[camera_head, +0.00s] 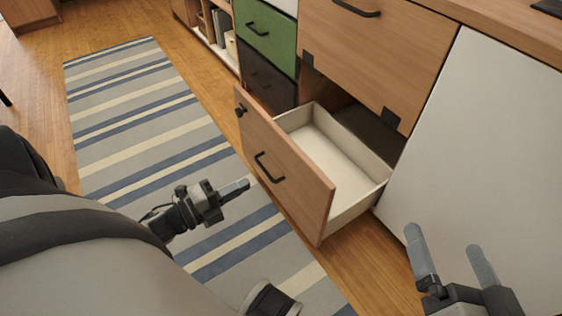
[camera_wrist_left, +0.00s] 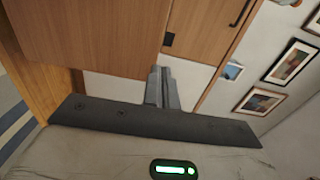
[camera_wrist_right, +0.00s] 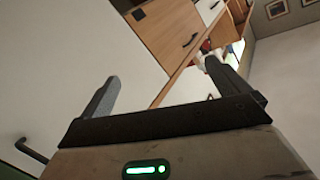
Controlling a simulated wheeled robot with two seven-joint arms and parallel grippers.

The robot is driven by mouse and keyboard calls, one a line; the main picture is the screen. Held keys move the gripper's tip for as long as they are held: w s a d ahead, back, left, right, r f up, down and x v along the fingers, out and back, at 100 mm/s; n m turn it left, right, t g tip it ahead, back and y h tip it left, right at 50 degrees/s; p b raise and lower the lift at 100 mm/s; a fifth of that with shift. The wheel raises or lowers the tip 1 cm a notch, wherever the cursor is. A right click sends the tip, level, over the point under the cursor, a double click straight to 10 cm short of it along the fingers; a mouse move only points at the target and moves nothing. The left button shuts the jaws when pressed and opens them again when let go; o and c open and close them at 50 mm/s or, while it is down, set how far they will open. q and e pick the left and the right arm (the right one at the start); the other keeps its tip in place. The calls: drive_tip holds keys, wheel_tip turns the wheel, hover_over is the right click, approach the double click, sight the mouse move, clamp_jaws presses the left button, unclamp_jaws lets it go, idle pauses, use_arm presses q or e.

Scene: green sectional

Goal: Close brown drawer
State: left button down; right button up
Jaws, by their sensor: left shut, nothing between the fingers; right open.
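The brown drawer (camera_head: 300,185) is pulled out of the lower cabinet, with a wood front, a black handle and an empty white inside. My left gripper (camera_head: 246,185) is shut and empty, in front of the drawer front and apart from it in the head view, over the striped rug. Its closed fingers (camera_wrist_left: 165,75) show in the left wrist view, with wood panels beyond. My right gripper (camera_head: 445,242) is open and empty, to the right of the drawer by the white panel. Its spread fingers (camera_wrist_right: 157,80) also show in the right wrist view.
A brown cabinet front (camera_head: 365,50) is above the drawer. A green drawer (camera_head: 267,32) and a dark drawer (camera_head: 268,80) are to its left, both shut. A white panel (camera_head: 490,130) is on the right. The striped rug (camera_head: 150,110) is clear in front.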

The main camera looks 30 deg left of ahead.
use_arm(q)
drive_tip(key=b, duration=0.3)
approach(299, 157)
drive_tip(key=x, duration=0.5)
drive_tip(key=shift+w+d, duration=0.15)
drive_tip(key=shift+w, duration=0.15)
drive_tip(key=shift+w+d, duration=0.25)
drive_tip(key=shift+w, duration=0.25)
use_arm(e)
drive_tip(key=shift+w+r+n+t+y, duration=0.2)
drive_tip(key=shift+w+r+t+y, duration=0.15)
drive_tip(key=shift+r+t, duration=0.35)
drive_tip(key=shift+w+r+n+t+y, duration=0.2)
drive_tip(key=shift+w+r+t+y, duration=0.25)
drive_tip(key=shift+r, duration=0.4)
use_arm(q)
drive_tip(key=shift+w, duration=0.1)
